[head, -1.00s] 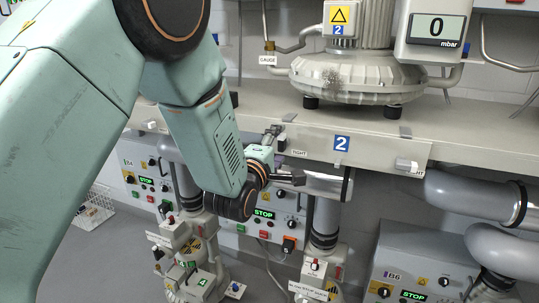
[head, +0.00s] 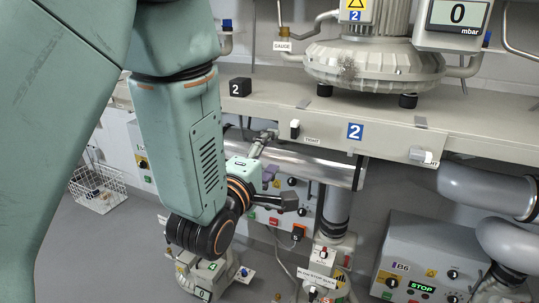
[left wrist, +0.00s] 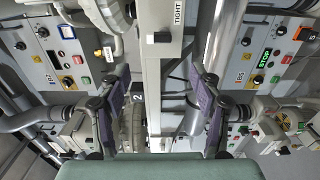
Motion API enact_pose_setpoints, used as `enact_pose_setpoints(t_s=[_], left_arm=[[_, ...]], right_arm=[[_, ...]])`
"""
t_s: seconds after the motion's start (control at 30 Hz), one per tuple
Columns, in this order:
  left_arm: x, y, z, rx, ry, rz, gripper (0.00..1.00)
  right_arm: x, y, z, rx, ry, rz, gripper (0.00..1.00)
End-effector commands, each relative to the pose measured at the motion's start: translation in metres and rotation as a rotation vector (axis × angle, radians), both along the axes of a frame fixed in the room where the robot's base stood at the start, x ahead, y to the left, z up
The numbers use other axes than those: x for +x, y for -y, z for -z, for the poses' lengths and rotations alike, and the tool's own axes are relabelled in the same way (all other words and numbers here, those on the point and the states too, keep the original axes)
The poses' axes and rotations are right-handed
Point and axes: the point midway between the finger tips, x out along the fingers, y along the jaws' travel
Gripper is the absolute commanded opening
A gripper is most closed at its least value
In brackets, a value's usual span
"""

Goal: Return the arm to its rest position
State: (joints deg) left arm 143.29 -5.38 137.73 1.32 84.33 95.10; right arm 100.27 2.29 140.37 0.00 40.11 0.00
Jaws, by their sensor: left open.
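My left arm comes in from the left in the head view, in front of the bench. Its gripper (head: 282,170) hangs just below the bench's front edge, near the silver horizontal pipe (head: 310,165). It is open and empty. In the left wrist view the two purple-padded fingers (left wrist: 162,85) stand wide apart, with nothing between the pads; the bench edge with the TIGHT label (left wrist: 178,15) lies beyond them. I cannot tell how far the gripper is from the pipe. My right gripper is not in view.
The bench (head: 300,110) carries a blower (head: 370,62), a gauge display (head: 458,14) reading 0 and a black block (head: 240,87). Control box B6 (head: 425,270) and grey pipes (head: 490,190) are at right. A wire basket (head: 97,190) stands on the floor at left.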

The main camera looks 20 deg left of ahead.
Motion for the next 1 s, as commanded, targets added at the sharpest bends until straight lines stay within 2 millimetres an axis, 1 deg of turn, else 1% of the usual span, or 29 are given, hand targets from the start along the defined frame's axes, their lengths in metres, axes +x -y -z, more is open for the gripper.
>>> enact_pose_setpoints(t_s=[0.27,0.37,0.47,0.63,0.67,0.77,0.87,0.9,0.97,1.0], left_arm=[[0.0,0.0,0.0,0.001,0.0,0.0,0.64],[0.0,0.0,0.0,0.032,0.0,0.0,0.64],[0.0,0.0,0.007,0.15,-0.029,0.001,0.64],[-0.004,-0.003,0.038,0.492,-0.158,0.034,0.64],[-0.007,-0.003,0.047,0.554,-0.189,0.046,0.64],[-0.018,-0.006,0.088,0.757,-0.307,0.112,0.64],[-0.039,-0.009,0.141,0.949,-0.442,0.216,0.64],[-0.05,-0.011,0.165,1.02,-0.499,0.271,0.64],[-0.07,-0.012,0.201,1.114,-0.583,0.363,0.64],[-0.084,-0.013,0.223,1.169,-0.632,0.427,0.64]], right_arm=[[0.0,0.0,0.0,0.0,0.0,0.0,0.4],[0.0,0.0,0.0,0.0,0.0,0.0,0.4],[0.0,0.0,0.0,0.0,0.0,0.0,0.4],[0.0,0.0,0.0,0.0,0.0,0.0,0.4],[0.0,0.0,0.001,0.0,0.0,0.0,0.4],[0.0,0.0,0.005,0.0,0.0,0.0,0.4],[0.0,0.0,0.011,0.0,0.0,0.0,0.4],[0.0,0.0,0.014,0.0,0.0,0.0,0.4],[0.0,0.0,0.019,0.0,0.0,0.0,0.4],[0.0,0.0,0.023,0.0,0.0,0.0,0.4]])
